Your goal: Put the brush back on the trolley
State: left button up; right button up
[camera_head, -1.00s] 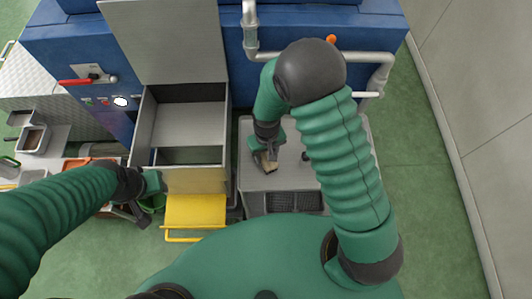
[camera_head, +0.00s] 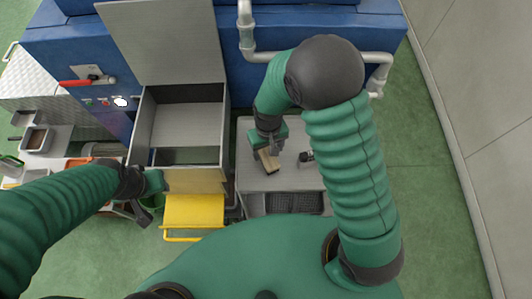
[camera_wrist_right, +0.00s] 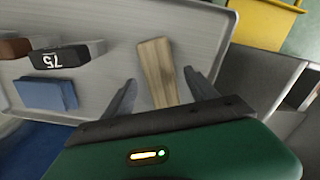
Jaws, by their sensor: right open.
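The brush (camera_head: 268,161) shows as a pale wooden piece on the grey trolley (camera_head: 252,183). In the right wrist view the wooden part of the brush (camera_wrist_right: 157,70) lies between my open fingers, with gaps on both sides; its near end is hidden behind the gripper and I see no bristles. The trolley top (camera_wrist_right: 110,20) is a grey tray with a raised rim. My right gripper (camera_head: 267,151) is open just over the brush; it also shows in the right wrist view (camera_wrist_right: 163,92). My left gripper (camera_head: 148,205) hangs left of the yellow step, its jaws unclear.
A black block marked 75 (camera_wrist_right: 68,57), a blue block (camera_wrist_right: 47,92) and a brown block (camera_wrist_right: 14,48) sit on the trolley. An open metal hopper (camera_head: 190,125) and the yellow step (camera_head: 194,212) stand left of it. Green floor (camera_head: 420,200) is clear at the right.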

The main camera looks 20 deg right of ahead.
aim_at(266, 155)
notch_tip(266, 155, up, 8)
pick_arm(q)
jog(key=shift+s+a+r, duration=0.1)
jog(key=shift+s+a, duration=0.05)
jog(key=shift+a, duration=0.15)
pick_arm(e)
jog(key=s+d+r+m+t, duration=0.1)
jog(key=s+d+r+t, duration=0.1)
jog(key=s+d+r, duration=0.2)
jog(key=s+d, duration=0.2)
jog(key=s, duration=0.1)
jog(key=shift+s+r+t, duration=0.3)
jog(key=shift+s+r, duration=0.1)
jog(key=shift+d, duration=0.2)
pick_arm(q)
jog(key=shift+d, duration=0.3)
pick_arm(e)
jog(key=shift+w+d+f, duration=0.1)
jog(key=shift+d, duration=0.1)
pick_arm(q)
jog(key=shift+a, duration=0.25)
pick_arm(e)
jog(key=shift+a, duration=0.2)
